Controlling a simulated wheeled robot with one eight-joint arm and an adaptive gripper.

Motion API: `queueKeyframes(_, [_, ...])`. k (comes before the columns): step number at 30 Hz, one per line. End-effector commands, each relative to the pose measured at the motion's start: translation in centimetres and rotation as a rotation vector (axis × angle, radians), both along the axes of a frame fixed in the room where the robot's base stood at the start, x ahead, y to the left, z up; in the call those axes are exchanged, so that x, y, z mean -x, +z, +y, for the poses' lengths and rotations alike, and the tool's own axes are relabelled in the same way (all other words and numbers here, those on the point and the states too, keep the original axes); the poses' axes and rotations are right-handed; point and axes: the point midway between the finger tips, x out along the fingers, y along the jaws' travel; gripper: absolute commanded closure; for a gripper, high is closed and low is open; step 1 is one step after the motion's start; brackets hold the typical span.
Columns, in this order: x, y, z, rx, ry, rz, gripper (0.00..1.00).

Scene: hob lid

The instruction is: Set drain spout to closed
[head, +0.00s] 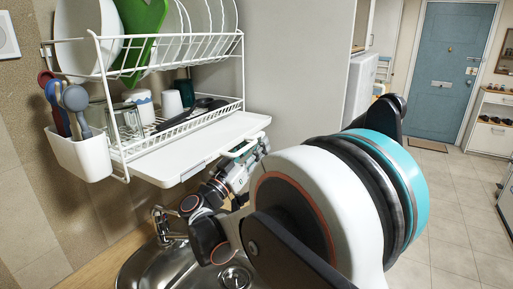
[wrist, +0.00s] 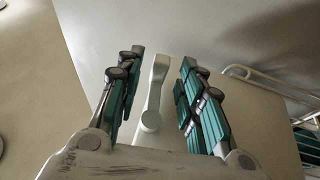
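The drain spout (wrist: 152,95) is a small white lever-like piece with a rounded lower end. In the wrist view it lies between the two fingers of my gripper (wrist: 162,62), with gaps visible on both sides. The fingers have teal pads and stand apart. In the head view my gripper (head: 243,152) is at the right end of the white drip tray (head: 195,150) under the dish rack. The spout cannot be made out there, and my arm covers much of that area.
The white wire dish rack (head: 180,48) holds plates and a green board, with cups below. A white utensil holder (head: 82,152) hangs at its left. The metal sink (head: 150,268) lies below. A grey panel (head: 300,70) stands close behind my gripper. Open floor lies to the right.

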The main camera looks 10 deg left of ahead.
Motion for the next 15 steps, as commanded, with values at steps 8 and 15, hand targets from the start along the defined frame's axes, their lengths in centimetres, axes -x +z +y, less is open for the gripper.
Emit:
queueKeyframes(8, [-0.75,0.36,-0.42,0.001,0.0,0.0,0.65])
queueKeyframes(15, [-0.72,0.36,-0.39,0.001,0.0,0.0,0.85])
